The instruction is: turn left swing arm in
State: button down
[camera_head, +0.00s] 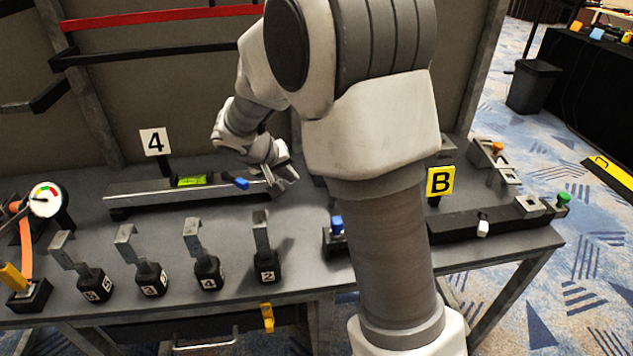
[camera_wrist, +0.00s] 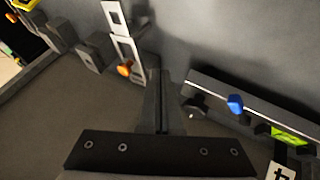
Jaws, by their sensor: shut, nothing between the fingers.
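I cannot tell for sure which part is the left swing arm. A dark bar (camera_head: 45,97) juts out from the frame at the far left in the head view, below a red rail (camera_head: 150,15). My gripper (camera_head: 284,181) is shut and empty, low over the bench beside the right end of a long metal bar with a green level vial (camera_head: 192,180) and a blue knob (camera_head: 241,183). In the wrist view, my fingers (camera_wrist: 163,100) show in the middle, between the blue knob (camera_wrist: 235,103) at right and an orange knob (camera_wrist: 124,70) on a slotted plate at left.
Several numbered hook blocks (camera_head: 208,272) stand along the bench front. A dial gauge (camera_head: 46,200) is at the left. A dark rail (camera_head: 480,224) by the yellow B sign (camera_head: 440,181) is at the right. My arm hides the bench middle.

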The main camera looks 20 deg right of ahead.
jog(key=b+x, duration=0.2)
jog(key=x, duration=0.8)
jog(key=shift+f, duration=0.1)
jog(key=d, duration=0.3)
jog(key=shift+d, duration=0.5)
jog(key=shift+s+d, duration=0.1)
